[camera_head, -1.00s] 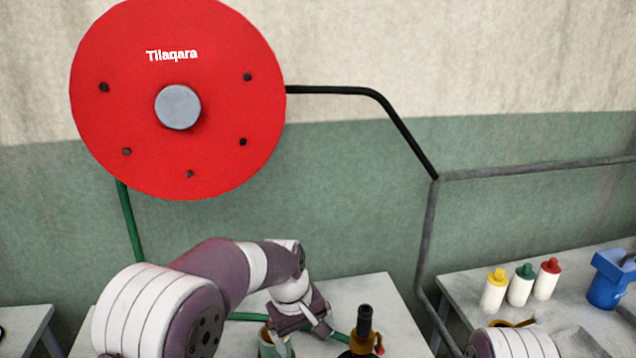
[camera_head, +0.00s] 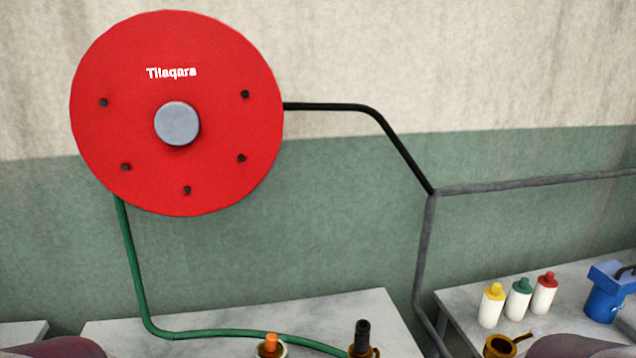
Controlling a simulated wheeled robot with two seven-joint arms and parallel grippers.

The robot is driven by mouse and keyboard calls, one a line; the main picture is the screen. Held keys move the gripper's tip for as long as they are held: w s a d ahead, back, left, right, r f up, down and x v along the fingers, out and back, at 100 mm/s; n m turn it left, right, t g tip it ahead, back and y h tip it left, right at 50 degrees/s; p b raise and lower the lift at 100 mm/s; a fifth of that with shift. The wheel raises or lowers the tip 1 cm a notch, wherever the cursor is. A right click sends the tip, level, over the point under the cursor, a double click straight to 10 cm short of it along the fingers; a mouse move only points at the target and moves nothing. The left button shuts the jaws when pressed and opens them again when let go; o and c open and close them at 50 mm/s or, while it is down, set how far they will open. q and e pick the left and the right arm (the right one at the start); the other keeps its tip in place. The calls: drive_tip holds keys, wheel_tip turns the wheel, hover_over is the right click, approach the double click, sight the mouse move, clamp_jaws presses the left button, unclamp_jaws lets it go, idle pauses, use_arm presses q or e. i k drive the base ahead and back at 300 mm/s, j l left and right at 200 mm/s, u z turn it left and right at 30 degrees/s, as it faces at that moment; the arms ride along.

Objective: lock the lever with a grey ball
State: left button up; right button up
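No lever with a clearly grey ball shows. On the right table, a brass round fitting (camera_head: 500,346) has a thin stick with a small pale tip (camera_head: 533,334); I cannot tell whether this is the lever's grey ball. On the middle table, an orange-topped fitting (camera_head: 270,346) and an upright black handle (camera_head: 362,334) on a brass base stand at the picture's bottom edge, partly cut off. Only purple parts of my arms show at the bottom left and bottom right. Both my grippers are out of view.
A red disc (camera_head: 215,130) with a grey hub (camera_head: 177,123) hangs on the wall. A green hose (camera_head: 130,260) runs from it across the middle table (camera_head: 345,306). Bottles with yellow (camera_head: 493,308), green (camera_head: 520,301) and red (camera_head: 544,295) caps stand beside a blue container (camera_head: 606,292).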

sight(534, 332)
drive_tip(key=z, duration=1.4)
